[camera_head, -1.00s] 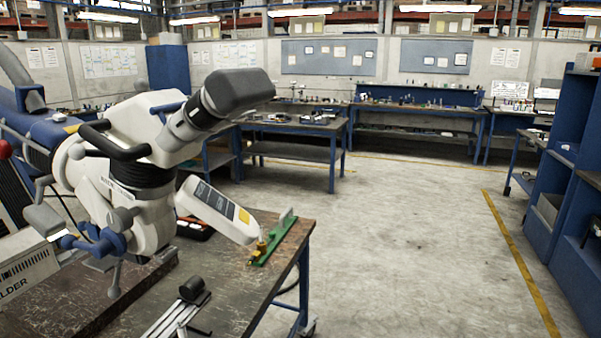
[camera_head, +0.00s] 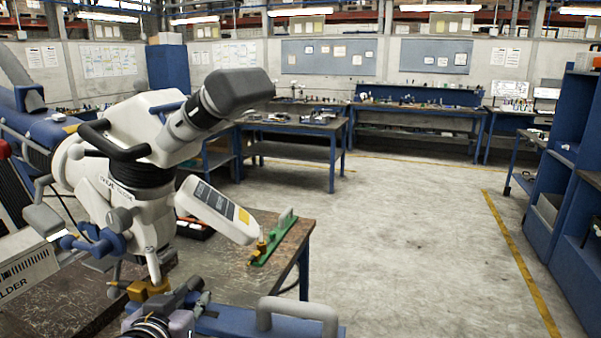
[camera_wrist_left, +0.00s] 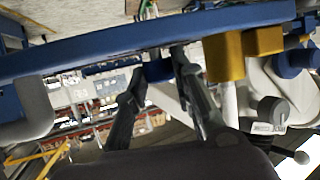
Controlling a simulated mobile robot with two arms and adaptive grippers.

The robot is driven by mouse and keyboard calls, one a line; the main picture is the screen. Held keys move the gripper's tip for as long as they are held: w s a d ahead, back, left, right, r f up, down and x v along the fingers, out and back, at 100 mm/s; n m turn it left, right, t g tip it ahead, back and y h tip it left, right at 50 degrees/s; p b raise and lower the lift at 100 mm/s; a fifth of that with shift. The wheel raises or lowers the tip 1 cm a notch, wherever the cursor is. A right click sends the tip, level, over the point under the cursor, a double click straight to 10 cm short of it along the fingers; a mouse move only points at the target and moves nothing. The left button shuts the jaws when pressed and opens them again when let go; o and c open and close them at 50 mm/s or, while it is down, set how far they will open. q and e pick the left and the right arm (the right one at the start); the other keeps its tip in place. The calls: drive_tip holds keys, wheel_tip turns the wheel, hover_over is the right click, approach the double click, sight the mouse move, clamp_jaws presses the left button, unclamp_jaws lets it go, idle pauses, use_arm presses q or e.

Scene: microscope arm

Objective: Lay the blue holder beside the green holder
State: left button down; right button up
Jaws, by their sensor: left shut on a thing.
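The blue holder (camera_head: 235,323), a long blue bar with a grey handle, is at the bottom of the head view, in front of the table. In the left wrist view the bar (camera_wrist_left: 110,52) crosses the top, with its handle at the left and yellow blocks at the right. My left gripper (camera_head: 188,298) is shut on the bar; its dark fingers (camera_wrist_left: 160,90) reach up to it in the wrist view. The green holder (camera_head: 273,246) lies on the table's right part, with a grey handle and a brass piece. My right gripper is not in view.
A dark tray (camera_head: 195,229) lies behind. Bare tabletop shows left and in front of the green holder. Open floor is to the right.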

use_arm(q)
wheel_tip(320, 180, up, 3)
drive_tip(key=shift+r, duration=0.15)
drive_tip(key=shift+a+f, duration=0.15)
drive_tip(key=shift+f, duration=0.05)
idle(0.5)
